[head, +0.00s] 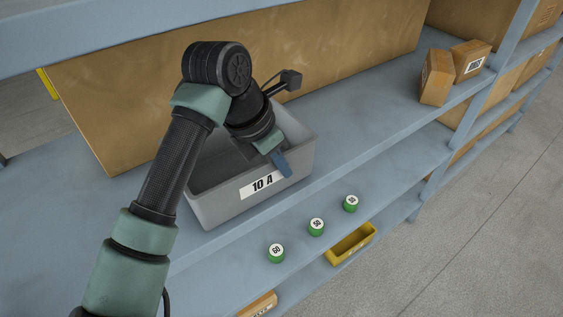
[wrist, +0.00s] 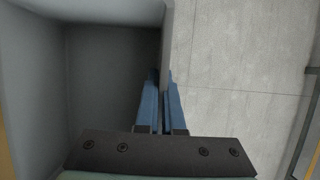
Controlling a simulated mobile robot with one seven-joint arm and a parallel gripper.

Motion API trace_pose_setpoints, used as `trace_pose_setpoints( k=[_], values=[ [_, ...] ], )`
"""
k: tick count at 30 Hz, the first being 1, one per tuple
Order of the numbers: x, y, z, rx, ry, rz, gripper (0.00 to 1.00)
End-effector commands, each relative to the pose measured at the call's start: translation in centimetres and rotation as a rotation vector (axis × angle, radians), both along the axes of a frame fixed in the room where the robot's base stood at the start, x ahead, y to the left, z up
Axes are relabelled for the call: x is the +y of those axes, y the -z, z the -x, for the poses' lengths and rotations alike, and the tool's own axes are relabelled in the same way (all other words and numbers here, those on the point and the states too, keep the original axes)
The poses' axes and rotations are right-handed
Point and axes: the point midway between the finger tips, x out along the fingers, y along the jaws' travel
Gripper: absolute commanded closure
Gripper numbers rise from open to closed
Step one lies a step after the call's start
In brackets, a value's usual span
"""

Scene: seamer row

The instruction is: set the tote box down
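The tote box (head: 210,208) is a grey open-topped box with a "10 A" label on its front wall. It looks level at the upper blue shelf (head: 375,125); I cannot tell whether its base touches the shelf. My gripper (head: 284,166) reaches down at its front wall, with a blue finger outside the wall. In the wrist view, the two blue fingers (wrist: 161,84) are close together on either side of the tote's wall (wrist: 167,40), shut on it. The tote's inside (wrist: 105,75) looks empty where it shows; my arm hides part of it in the head view.
A large brown carton (head: 330,40) stands close behind the tote. Two small cartons (head: 436,78) stand at the right of the shelf, with free shelf between. A blue beam (head: 120,33) runs overhead.

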Motion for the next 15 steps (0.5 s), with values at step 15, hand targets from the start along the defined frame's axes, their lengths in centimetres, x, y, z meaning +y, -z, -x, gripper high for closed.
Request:
trace_pose_setpoints(
  k=[15],
  values=[
    [-0.07, 1.21, 0.13, 0.001, 0.001, 0.001, 0.92]
  ],
)
